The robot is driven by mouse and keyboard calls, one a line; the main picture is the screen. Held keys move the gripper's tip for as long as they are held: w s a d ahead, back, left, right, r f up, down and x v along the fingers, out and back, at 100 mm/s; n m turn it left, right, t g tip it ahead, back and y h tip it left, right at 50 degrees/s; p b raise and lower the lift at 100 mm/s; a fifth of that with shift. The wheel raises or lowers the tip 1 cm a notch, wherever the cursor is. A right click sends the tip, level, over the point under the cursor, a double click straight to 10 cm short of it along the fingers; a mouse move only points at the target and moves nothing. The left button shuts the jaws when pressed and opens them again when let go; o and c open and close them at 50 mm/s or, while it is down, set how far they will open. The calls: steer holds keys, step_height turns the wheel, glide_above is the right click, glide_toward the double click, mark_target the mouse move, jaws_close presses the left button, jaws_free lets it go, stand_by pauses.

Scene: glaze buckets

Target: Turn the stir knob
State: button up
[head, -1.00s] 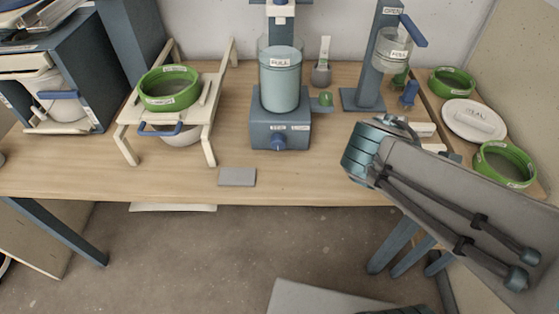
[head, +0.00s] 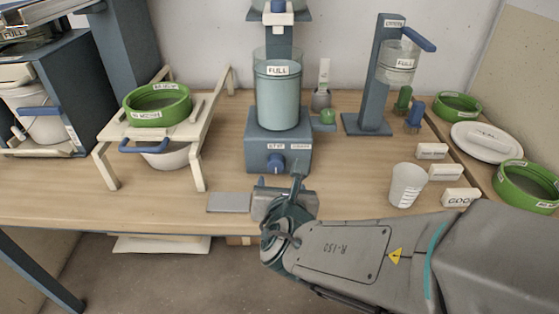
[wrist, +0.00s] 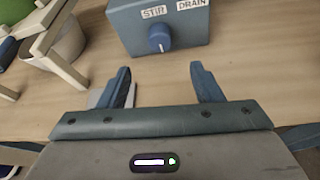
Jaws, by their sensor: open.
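The stir knob (head: 275,162) is a blue knob on the front of a blue-grey base box (head: 253,151), under a STIR label. In the wrist view the knob (wrist: 160,38) is ahead of my gripper (wrist: 163,85), between the lines of its two fingers and apart from them. My gripper is open and empty. In the head view my gripper (head: 279,183) is just in front of the box, low and close to the knob. A clear vessel marked FULL (head: 277,98) stands on the box. A DRAIN label sits right of STIR.
A green knob (head: 325,118) is at the box's right side. A grey plate (head: 229,202) lies left of my gripper. A white cup (head: 407,185) and several label blocks stand to the right. A wooden stand with a green sieve (head: 158,117) is at the left.

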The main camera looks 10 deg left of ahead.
mark_target(276, 167)
steer(key=p+x, duration=0.3)
steer(key=p, duration=0.1)
steer(key=shift+w, duration=0.3)
steer(key=x, duration=0.8)
steer(key=shift+w+a+f+b, duration=0.1)
steer(key=shift+f+b, duration=0.05)
steer(key=shift+b, duration=0.2)
steer(key=c, duration=1)
